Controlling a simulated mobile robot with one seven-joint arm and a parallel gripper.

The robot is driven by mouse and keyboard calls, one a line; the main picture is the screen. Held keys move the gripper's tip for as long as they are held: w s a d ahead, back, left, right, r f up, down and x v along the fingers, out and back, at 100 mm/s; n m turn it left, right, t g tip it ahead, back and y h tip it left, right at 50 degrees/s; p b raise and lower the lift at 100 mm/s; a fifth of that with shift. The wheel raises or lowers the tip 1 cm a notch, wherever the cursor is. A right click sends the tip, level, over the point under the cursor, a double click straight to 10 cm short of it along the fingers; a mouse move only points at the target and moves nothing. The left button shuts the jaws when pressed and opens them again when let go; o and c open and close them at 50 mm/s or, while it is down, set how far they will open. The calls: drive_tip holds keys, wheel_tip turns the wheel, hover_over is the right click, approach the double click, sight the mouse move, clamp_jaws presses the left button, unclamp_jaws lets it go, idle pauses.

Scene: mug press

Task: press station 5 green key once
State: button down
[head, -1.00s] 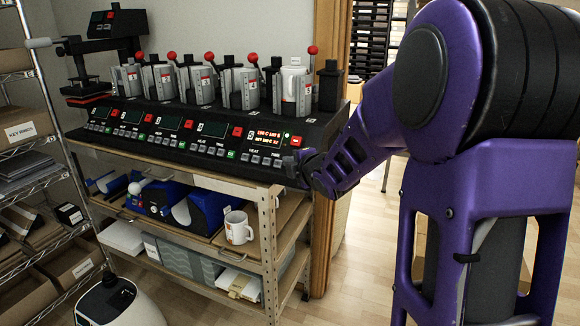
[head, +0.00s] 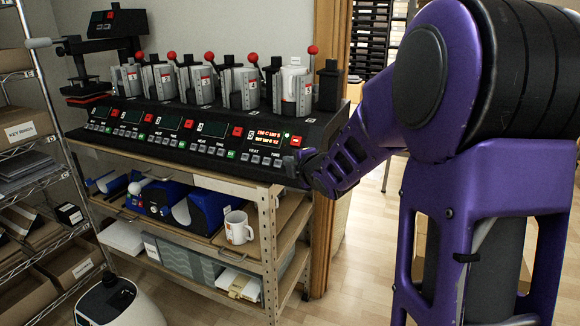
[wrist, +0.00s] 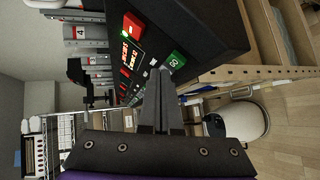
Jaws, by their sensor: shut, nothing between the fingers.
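The mug press (head: 215,125) stands on a shelf unit, with a row of stations and keys along its sloped front. The rightmost station has a lit display (head: 268,137), which also shows in the wrist view (wrist: 129,56). The green key (wrist: 176,60) below that display shows in the wrist view. In the head view my gripper hides that spot. My gripper (head: 296,165) is at the press's front right corner. In the wrist view my gripper (wrist: 161,74) is shut and empty, its tips right beside the green key; I cannot tell whether they touch it.
A red key (head: 296,141) sits to the right of the lit display. A white mug (head: 293,82) is in the rightmost clamp, near a red-knobbed lever. Another mug (head: 238,227) stands on the shelf below. Open floor lies right of the shelf unit.

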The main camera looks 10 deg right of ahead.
drive_tip(key=shift+w+d+f, duration=0.2)
drive_tip(key=shift+w+f, duration=0.05)
drive_tip(key=shift+f, duration=0.05)
drive_tip(key=shift+w+d+f+b, duration=0.2)
drive_tip(key=shift+w+f+b, duration=0.1)
drive_tip(key=shift+b, duration=0.3)
idle(0.5)
drive_tip(key=shift+s, duration=0.1)
drive_tip(key=shift+s+a+r, duration=0.4)
drive_tip(key=shift+s+r, duration=0.1)
drive_tip(key=shift+r, duration=0.05)
idle(0.4)
drive_tip(key=s+a+r, duration=0.2)
drive_tip(key=s+r, duration=0.1)
drive_tip(key=shift+r+p, duration=0.25)
drive_tip(key=shift+p, duration=0.15)
idle(0.4)
